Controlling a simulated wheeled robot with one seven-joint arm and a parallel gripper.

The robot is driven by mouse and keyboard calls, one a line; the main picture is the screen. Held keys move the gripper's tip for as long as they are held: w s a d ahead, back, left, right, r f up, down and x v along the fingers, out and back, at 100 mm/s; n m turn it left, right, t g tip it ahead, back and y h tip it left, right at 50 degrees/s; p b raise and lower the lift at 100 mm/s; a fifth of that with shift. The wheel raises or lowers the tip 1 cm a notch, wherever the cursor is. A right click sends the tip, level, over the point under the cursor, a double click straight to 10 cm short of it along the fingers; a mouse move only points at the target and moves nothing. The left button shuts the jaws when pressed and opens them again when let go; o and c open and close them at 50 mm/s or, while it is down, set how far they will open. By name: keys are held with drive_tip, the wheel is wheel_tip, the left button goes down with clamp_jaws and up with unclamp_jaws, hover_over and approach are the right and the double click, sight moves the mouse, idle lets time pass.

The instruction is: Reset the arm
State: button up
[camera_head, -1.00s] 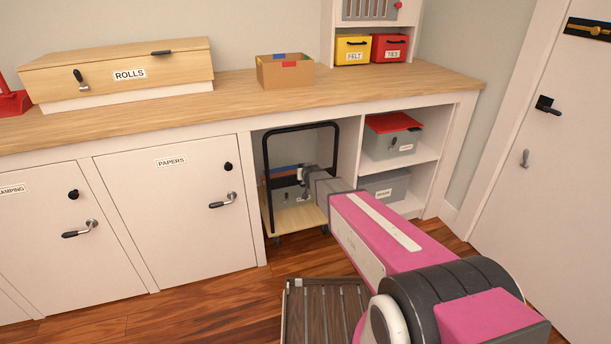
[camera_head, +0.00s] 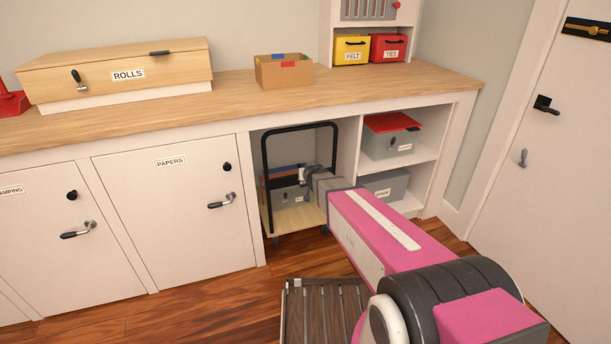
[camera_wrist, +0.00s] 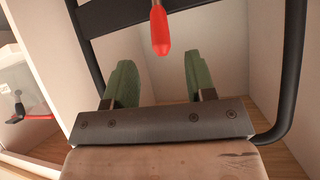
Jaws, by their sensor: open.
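My pink arm reaches forward from the lower right in the head view, toward the open bay under the counter. My gripper (camera_wrist: 160,85) shows in the wrist view as two green fingers held apart with nothing between them. In the head view its fingers are hard to make out at the bay. A cart with a black handle frame (camera_head: 266,170) and a light wooden deck (camera_head: 296,218) stands in the bay. The black frame (camera_wrist: 292,80) also shows around my gripper in the wrist view. A red-tipped piece (camera_wrist: 160,30) hangs beyond the fingers; I cannot tell what it belongs to.
A grey bin (camera_head: 289,191) sits on the cart. To the right are shelves with a red-topped bin (camera_head: 390,143) and a grey bin (camera_head: 386,185). Closed white doors (camera_head: 180,220) lie left. A cardboard box (camera_head: 284,72) stands on the counter (camera_head: 235,92). A slatted thing (camera_head: 322,312) is on the floor.

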drive_tip(key=v, duration=0.2)
drive_tip(key=shift+s+r, duration=0.15)
drive_tip(key=shift+s, duration=0.1)
drive_tip(key=s+d+g+h, duration=0.1)
drive_tip(key=s+d+g, duration=0.4)
drive_tip(key=s, duration=0.8)
drive_tip(key=s+d+f+m+g+h, duration=0.1)
drive_tip(key=s+d+g, duration=0.5)
drive_tip(key=s+d, duration=0.4)
drive_tip(key=s, duration=0.3)
drive_tip(key=shift+s+d, duration=0.3)
drive_tip(key=shift+s, duration=0.05)
drive_tip(key=shift+f, duration=0.1)
drive_tip(key=shift+c, duration=0.3)
